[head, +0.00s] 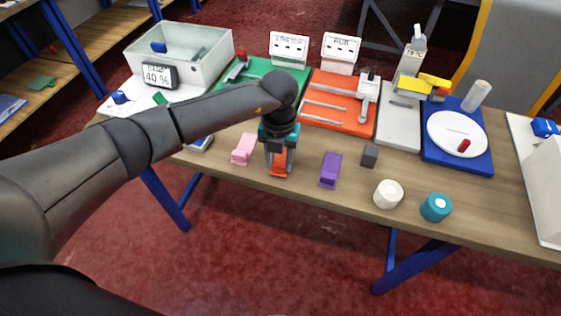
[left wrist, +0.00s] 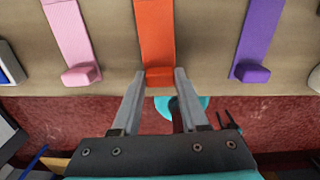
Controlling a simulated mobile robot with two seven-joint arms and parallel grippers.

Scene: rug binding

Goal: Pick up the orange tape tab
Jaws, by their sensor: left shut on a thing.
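The orange tape tab (left wrist: 156,30) lies in the middle of the left wrist view, a flat strip with a raised block at its near end. In the head view only a small part of the orange tab (head: 279,171) shows between my fingers. My left gripper (head: 279,174) is over it at the table's front edge, pointing down. In the left wrist view the fingertips of my left gripper (left wrist: 160,75) are on either side of the tab's raised block, shut on it. The tab appears to be still at table level. My right gripper is not in view.
A pink tab (head: 243,149) lies left of the orange one and a purple tab (head: 330,170) lies right of it. A grey block (head: 369,156), white jar (head: 388,193) and teal jar (head: 436,207) stand further right. An orange board (head: 337,112) lies behind.

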